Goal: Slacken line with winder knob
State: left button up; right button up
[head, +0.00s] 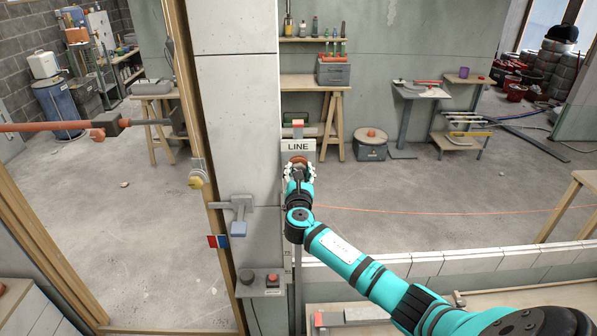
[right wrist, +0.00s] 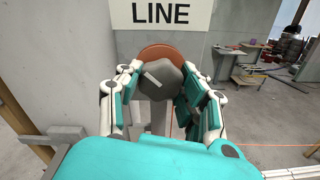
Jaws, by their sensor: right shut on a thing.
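The winder knob (right wrist: 160,80) is a dark grey faceted knob with a pale mark, in front of a round orange-brown reel (right wrist: 161,53). In the head view the reel (head: 298,160) shows below the white LINE sign (head: 298,146). My right gripper (head: 299,172) is shut on the knob, and its fingers (right wrist: 160,88) stand on both sides of it in the right wrist view. A thin orange line (head: 430,212) runs right across the room from near the post, sagging slightly. My left gripper is not in view.
A grey lever bracket (head: 238,208) and a ledge with a red button (head: 273,281) are left of my right arm. A low tiled wall (head: 450,261) runs below and right. Workbenches stand farther back; the floor between is mostly clear.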

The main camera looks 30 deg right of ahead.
jog(key=shift+f, duration=0.15)
jog(key=o, duration=1.2)
jog(key=v, duration=1.2)
